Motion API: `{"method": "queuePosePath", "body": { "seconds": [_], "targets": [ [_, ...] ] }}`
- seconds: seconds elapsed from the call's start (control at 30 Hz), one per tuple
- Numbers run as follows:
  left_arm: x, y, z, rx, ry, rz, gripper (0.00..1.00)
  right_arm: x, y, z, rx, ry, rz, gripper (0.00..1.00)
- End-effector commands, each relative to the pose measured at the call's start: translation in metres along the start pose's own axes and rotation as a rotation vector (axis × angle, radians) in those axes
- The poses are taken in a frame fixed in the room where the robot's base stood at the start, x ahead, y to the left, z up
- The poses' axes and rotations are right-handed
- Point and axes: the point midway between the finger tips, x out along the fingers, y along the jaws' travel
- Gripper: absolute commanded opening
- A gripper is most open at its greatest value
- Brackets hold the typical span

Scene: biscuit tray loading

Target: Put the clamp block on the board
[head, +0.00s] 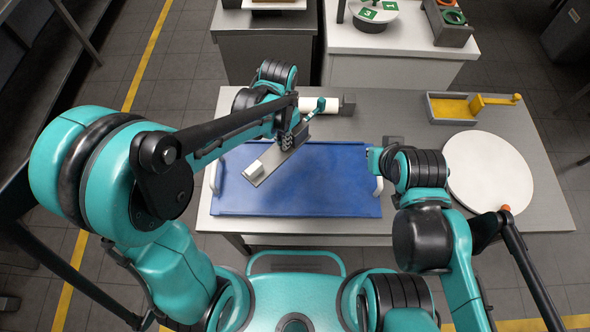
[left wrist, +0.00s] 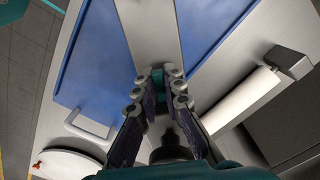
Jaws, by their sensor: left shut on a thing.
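My left gripper (head: 288,142) is shut on a long flat grey piece (head: 275,163), held over the blue tray (head: 310,195). A pale block (head: 253,170) sits at the piece's lower-left end. In the left wrist view the grey piece (left wrist: 143,25) runs up from between the fingers, over the blue surface (left wrist: 100,50); a bit of teal shows between the fingertips. I cannot tell for sure which thing is the clamp block or the board. My right gripper (head: 374,156) is by the tray's upper-right corner; its fingers are too small to read.
A white roll (head: 318,105) with a dark end block (head: 348,104) lies behind the tray. A white round disc (head: 489,172) fills the table's right side. A grey box (head: 450,108) with a yellow tool (head: 496,101) stands behind it. White handles (head: 379,186) flank the tray.

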Motion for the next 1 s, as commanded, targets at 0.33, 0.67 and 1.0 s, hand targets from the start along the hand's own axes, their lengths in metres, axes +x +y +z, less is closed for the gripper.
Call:
{"method": "queuePosePath", "body": {
  "seconds": [0.33,0.67,1.0],
  "targets": [
    [0.008,0.128,-0.029,0.695,0.0,0.0,0.0,-0.002,0.0,-0.001,0.0,0.0,0.0,0.0],
    [0.025,0.132,-0.023,0.839,0.0,0.0,0.0,0.006,0.0,0.004,0.0,0.0,0.0,0.0],
    [0.071,0.061,0.002,0.835,0.0,0.0,0.0,0.026,0.0,0.019,0.0,0.0,0.0,0.0]
  ]
}}
